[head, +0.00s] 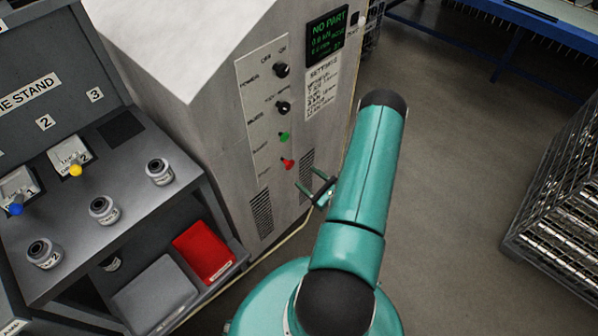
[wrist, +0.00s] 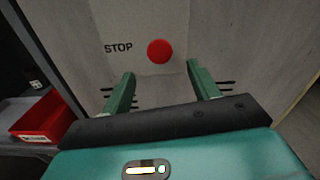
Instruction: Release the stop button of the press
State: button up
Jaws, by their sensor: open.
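The press (head: 225,110) is a large light-grey cabinet with a control panel on its front. The red stop button (head: 288,163) is the lowest control on the panel, under a green button (head: 284,137). In the wrist view the stop button (wrist: 160,51) is a red disc beside the word STOP, ahead of my fingers and between their lines. My gripper (head: 318,187) is open and empty, in front of the press, a little below and right of the stop button. In the wrist view my gripper (wrist: 160,80) has its fingers wide apart, with no visible contact with the button.
A screen (head: 328,35) reading NO PART is at the panel's upper right. Two black knobs sit above the green button. At left is a stand (head: 130,205) with several grey parts and a red bin (head: 204,251). A wire rack (head: 560,190) stands at right; floor between is clear.

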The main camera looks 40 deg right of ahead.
jog(key=s, duration=0.6)
jog(key=shift+s, duration=0.35)
jog(key=w+a+r+n+g+y, duration=0.3)
jog(key=w+a+r+n+y, duration=0.25)
jog(key=r, duration=0.25)
jog(key=w+a+r+n+g+y, duration=0.35)
jog(key=a+r+n+y, duration=0.25)
jog(key=r, duration=0.3)
jog(key=a+r+n+g, duration=0.9)
jog(key=a+r+n, duration=0.1)
jog(key=a+r, duration=0.15)
jog(key=s+a+r+n+t+h, duration=0.1)
jog(key=s+a+r+n+h, duration=0.3)
jog(key=r+n+h, duration=0.2)
jog(key=s+a+r+n+t+h, duration=0.2)
jog(key=s+a+r+n+h, duration=0.2)
jog(key=r, duration=0.5)
jog(key=shift+s+a+r+n+h, duration=0.2)
jog(key=shift+s+n+h, duration=0.45)
jog(key=shift+n+h, duration=0.45)
